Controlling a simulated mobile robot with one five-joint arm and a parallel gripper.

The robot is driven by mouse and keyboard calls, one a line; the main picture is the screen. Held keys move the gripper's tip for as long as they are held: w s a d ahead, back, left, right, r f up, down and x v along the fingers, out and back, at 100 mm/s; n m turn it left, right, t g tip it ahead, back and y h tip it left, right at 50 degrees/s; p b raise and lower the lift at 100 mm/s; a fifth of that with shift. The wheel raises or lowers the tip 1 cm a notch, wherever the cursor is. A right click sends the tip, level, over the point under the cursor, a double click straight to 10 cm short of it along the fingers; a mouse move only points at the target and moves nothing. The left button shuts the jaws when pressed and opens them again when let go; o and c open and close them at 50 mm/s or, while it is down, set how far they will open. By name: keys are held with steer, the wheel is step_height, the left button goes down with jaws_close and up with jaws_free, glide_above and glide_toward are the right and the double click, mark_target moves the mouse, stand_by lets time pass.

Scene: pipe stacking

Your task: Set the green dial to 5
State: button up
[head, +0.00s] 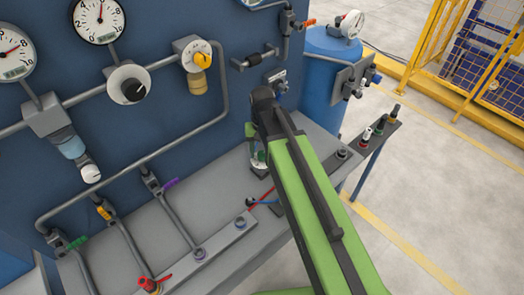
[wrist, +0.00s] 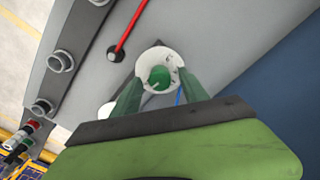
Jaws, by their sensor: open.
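The green dial (wrist: 160,77) shows in the wrist view as a green knob on a round white face with small marks. The marks are too small to read. My gripper (wrist: 158,84) is open, with one green finger on each side of the dial's white face. I cannot tell whether the fingers touch it. In the head view, part of the dial's white face (head: 258,160) shows on the grey bench beside my green arm. My arm and gripper hide most of it there.
A red rod (wrist: 131,30) rises from the bench close to the dial. A blue panel (head: 150,40) with gauges, an orange knob (head: 202,60) and a black knob (head: 133,90) stands behind the bench. Colored valve handles line the pipes. Open floor lies to the right.

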mark_target(262, 153)
step_height(262, 153, up, 17)
steer(key=p, duration=1.6)
steer(key=shift+p, duration=0.4)
steer(key=s+d+f+b, duration=0.6)
steer(key=d+f+b, duration=0.5)
